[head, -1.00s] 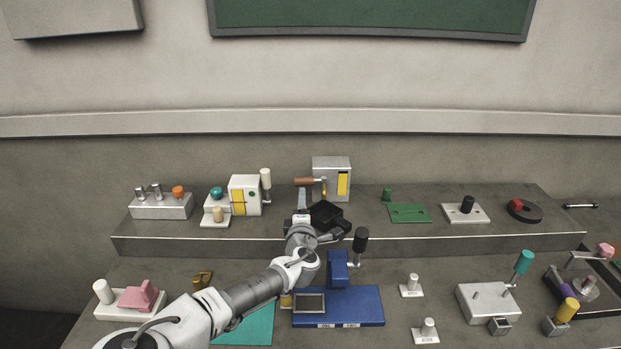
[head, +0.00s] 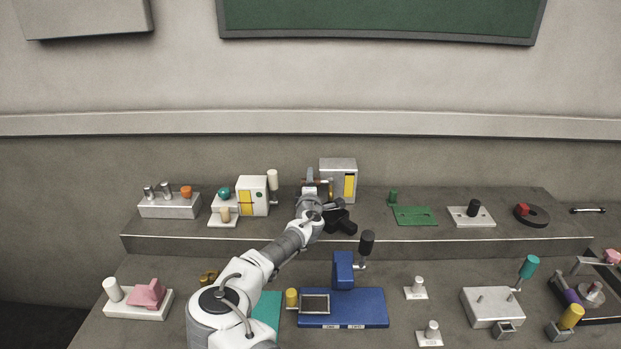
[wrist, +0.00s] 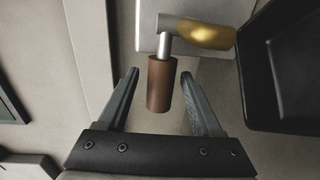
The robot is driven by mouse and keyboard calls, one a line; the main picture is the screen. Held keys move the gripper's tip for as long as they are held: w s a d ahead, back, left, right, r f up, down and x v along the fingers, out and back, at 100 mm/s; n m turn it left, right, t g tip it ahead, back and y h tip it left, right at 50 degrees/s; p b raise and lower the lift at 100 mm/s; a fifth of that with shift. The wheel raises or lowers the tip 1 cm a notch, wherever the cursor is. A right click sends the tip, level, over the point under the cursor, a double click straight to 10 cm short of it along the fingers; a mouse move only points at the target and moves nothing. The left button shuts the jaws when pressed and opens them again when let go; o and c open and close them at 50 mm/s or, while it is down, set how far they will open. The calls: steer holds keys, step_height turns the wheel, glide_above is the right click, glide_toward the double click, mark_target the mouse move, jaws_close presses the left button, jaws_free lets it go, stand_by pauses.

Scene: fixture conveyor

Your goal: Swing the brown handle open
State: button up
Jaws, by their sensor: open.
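The brown handle (wrist: 158,88) is a short cylinder on a silver pin, joined to a pale plate beside a brass-coloured part (wrist: 207,34). In the head view, my arm mostly covers the handle, at the left side of a silver box (head: 338,166) with a yellow panel. My gripper (wrist: 160,74) is open in the wrist view, with one finger on each side of the handle. Gaps show between the handle and both fingers. In the head view, my gripper (head: 311,176) is at the handle on the raised shelf.
A white box with a yellow panel (head: 252,196) and a white-topped lever stands left of my gripper. A green plate (head: 414,216) lies to the right. A blue fixture (head: 370,308) stands on the lower level. A dark box-like shape (wrist: 280,75) is close on the wrist view's right.

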steer(key=shift+w+f, duration=0.15)
steer(key=shift+w, duration=1.35)
jaws_close()
stand_by(0.4)
